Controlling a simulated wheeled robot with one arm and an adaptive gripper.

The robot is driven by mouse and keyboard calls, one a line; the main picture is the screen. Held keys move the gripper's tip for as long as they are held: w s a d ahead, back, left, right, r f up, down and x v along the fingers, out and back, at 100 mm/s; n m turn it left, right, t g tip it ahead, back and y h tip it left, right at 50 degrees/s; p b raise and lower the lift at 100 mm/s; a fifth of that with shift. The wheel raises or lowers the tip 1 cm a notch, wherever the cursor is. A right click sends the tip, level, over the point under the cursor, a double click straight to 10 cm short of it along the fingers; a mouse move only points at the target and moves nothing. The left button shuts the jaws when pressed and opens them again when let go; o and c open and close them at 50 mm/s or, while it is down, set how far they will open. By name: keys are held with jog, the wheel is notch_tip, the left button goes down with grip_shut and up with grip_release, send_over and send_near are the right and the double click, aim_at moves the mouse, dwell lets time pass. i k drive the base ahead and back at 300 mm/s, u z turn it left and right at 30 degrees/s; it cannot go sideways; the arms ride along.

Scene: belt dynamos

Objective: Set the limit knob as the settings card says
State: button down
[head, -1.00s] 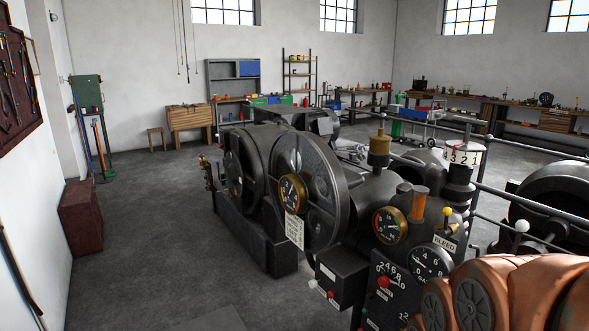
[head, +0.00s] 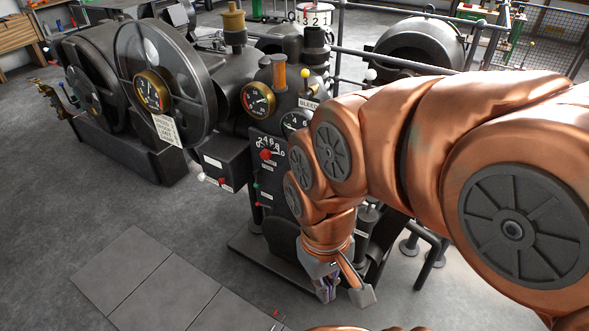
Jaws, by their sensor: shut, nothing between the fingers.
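A white card (head: 167,130) with small print hangs below a brass-rimmed gauge (head: 152,91) on the machine; its words are too small to read. A dark panel (head: 264,179) carries a numbered scale with a red knob (head: 266,155) under it. I cannot tell if this is the limit knob, and I cannot read its setting. My copper arm hides the panel's right part. My gripper (head: 338,290) points down near the floor, below and right of the panel. It is shut and empty, apart from the knob.
A black box (head: 222,164) with a small lever juts out left of the panel. A second gauge (head: 258,99) and a yellow-topped lever (head: 307,78) stand above. Rails (head: 400,66) run behind.

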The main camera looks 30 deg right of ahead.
aim_at(266, 155)
jog(key=z, duration=0.05)
jog(key=k, duration=1.1)
jog(key=u, duration=0.85)
jog(key=i, duration=1.1)
jog(key=z, duration=0.75)
